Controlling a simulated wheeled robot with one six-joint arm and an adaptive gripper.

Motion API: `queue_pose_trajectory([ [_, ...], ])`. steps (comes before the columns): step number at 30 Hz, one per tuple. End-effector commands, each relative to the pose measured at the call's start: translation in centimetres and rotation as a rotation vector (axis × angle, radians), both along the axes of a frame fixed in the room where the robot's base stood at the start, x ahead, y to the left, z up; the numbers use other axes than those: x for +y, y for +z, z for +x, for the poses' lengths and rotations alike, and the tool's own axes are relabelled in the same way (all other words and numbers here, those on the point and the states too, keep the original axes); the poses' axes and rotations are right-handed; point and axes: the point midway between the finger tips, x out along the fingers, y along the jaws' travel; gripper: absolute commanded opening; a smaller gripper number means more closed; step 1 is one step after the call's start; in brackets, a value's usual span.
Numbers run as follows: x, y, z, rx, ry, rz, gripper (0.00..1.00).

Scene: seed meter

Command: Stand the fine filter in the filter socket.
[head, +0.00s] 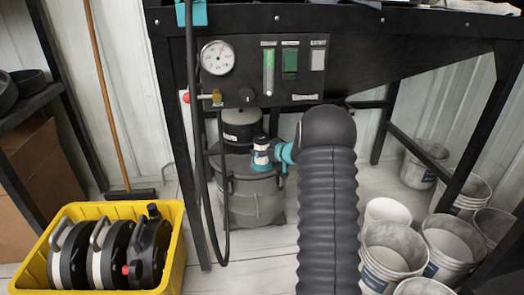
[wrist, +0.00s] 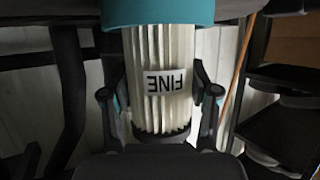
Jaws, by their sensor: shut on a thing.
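The fine filter (head: 262,152) is a small white pleated cylinder with a black end and a teal end. In the head view it is upright, black end up, in front of the black frame. My gripper (head: 272,154) is shut around its side. The wrist view shows the fine filter (wrist: 160,108) close up between both fingers of my gripper (wrist: 158,100), with an upside-down "FINE" label. Below and behind it stands a grey lidded drum (head: 252,198) with a dark canister (head: 241,122) above. I cannot make out the filter socket; my arm and the filter hide part of this area.
A yellow crate (head: 172,240) with several black discs stands at the lower left. A panel with a gauge (head: 217,58) is above the filter. Black hoses (head: 196,160) hang just left of it. Several grey buckets (head: 452,245) stand at the right.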

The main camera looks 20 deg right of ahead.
Motion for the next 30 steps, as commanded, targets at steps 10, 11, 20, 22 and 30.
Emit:
queue_pose_trajectory([
  [10,-0.01,-0.35,0.00,0.000,0.000,-0.001,0.21],
  [11,-0.01,-0.37,-0.01,0.000,0.000,-0.001,0.21],
  [20,0.00,-0.24,-0.01,0.001,0.000,0.000,0.85],
  [22,0.00,-0.24,-0.01,0.001,0.000,0.000,0.85],
  [30,-0.34,0.40,-0.85,0.000,-0.002,0.000,0.85],
])
